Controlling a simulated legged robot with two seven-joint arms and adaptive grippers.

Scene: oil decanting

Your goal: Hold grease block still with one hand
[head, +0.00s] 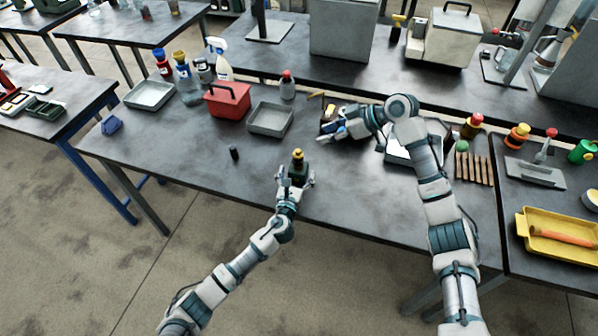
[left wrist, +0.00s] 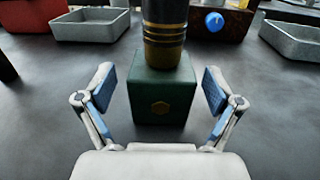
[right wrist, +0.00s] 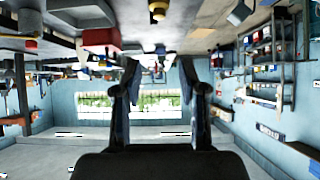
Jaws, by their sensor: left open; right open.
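In the head view the block (head: 298,171) is near the table's front edge. My left gripper (head: 295,182) is open in front of it. In the left wrist view its fingers (left wrist: 158,84) stand to either side of the block, with gaps showing. My right gripper (head: 329,134) is open, farther back and right, beside a brown box (head: 327,113). The right wrist view shows its fingers (right wrist: 161,75) apart with nothing between.
A small black cylinder (head: 234,153) stands left of the block. Behind are a grey tray (head: 270,119), a red box (head: 227,100) and a grey-capped bottle area with a red-topped bottle (head: 287,86). Wooden sticks (head: 474,168) lie at right. The table's front left is clear.

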